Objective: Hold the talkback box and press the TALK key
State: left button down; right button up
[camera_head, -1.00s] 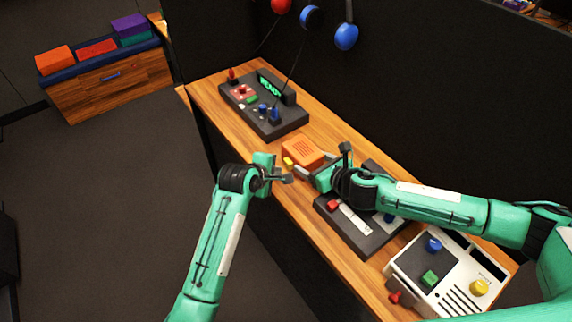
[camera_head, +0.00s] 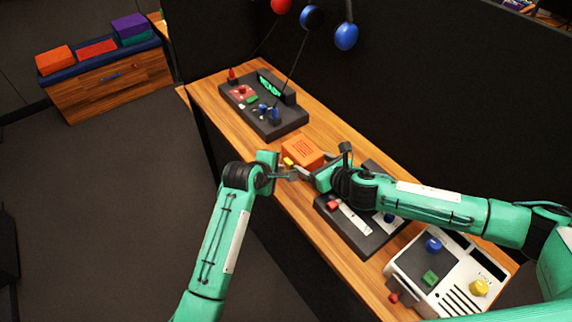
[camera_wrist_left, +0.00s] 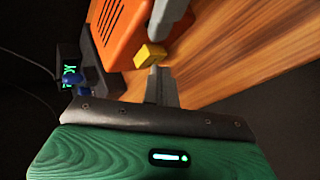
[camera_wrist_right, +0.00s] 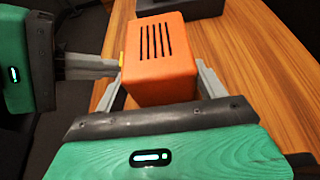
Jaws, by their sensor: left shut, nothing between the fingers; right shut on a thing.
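The talkback box (camera_head: 303,152) is orange with dark slots and stands on the wooden desk; it also shows in the left wrist view (camera_wrist_left: 118,30) and the right wrist view (camera_wrist_right: 162,70). My right gripper (camera_wrist_right: 160,88) is shut on it, one finger on each side. The yellow TALK key (camera_wrist_left: 150,55) sticks out of the box's side facing my left gripper; it also shows in the head view (camera_head: 288,161). My left gripper (camera_wrist_left: 158,75) is shut and empty, its tips right at the key. I cannot tell whether they touch it.
A dark panel (camera_head: 258,118) with a green-lit display, red and blue knobs stands beyond the box. Another dark panel (camera_head: 352,238) lies under my right arm, and a white console (camera_head: 468,270) is nearer. A black wall with hanging balls (camera_head: 346,37) closes the back.

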pick_arm(q)
jog(key=shift+w+d, duration=0.3)
jog(key=shift+d, duration=0.1)
dwell(0.6)
jog(key=shift+s+a, duration=0.6)
jog(key=shift+a, duration=0.25)
jog(key=s+a, duration=0.2)
jog(key=a, duration=0.2)
jog(key=shift+s+a, duration=0.1)
jog(key=shift+s, duration=0.3)
dwell(0.5)
jog(key=w+r+v, duration=0.1)
jog(key=v, duration=0.9)
jog(key=shift+w+d+r, duration=0.15)
jog(key=shift+d+r, duration=0.2)
jog(key=shift+d, duration=0.05)
